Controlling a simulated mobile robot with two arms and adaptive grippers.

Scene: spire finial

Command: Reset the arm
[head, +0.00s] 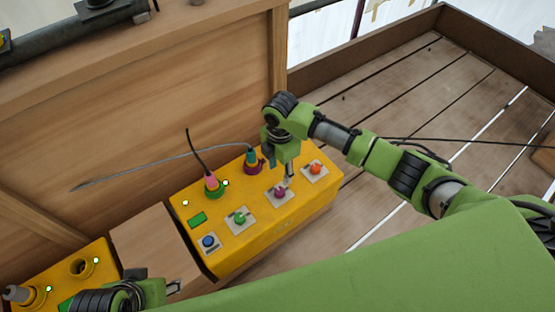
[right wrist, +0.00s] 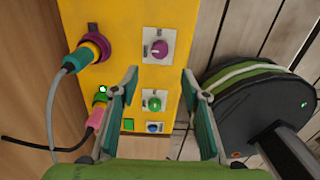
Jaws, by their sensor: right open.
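My right arm comes in from the right in the head view. Its gripper (head: 289,180) is over the yellow control box (head: 255,225), by the purple knob (head: 280,193). In the right wrist view the two teal fingers of the right gripper (right wrist: 160,75) are spread apart with nothing held. The purple knob (right wrist: 159,49) and the green knob (right wrist: 154,102) show beyond them. I cannot tell whether a finger touches the box. My left gripper (head: 168,288) shows partly at the bottom left; its jaws are unclear.
A pink plug (head: 211,181) and a teal plug (head: 251,157) with cables sit in the box's sockets. An orange knob (head: 316,169) and a blue button (head: 208,241) flank the others. A second yellow box (head: 95,250) stands lower left. A wooden wall (head: 150,110) rises behind.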

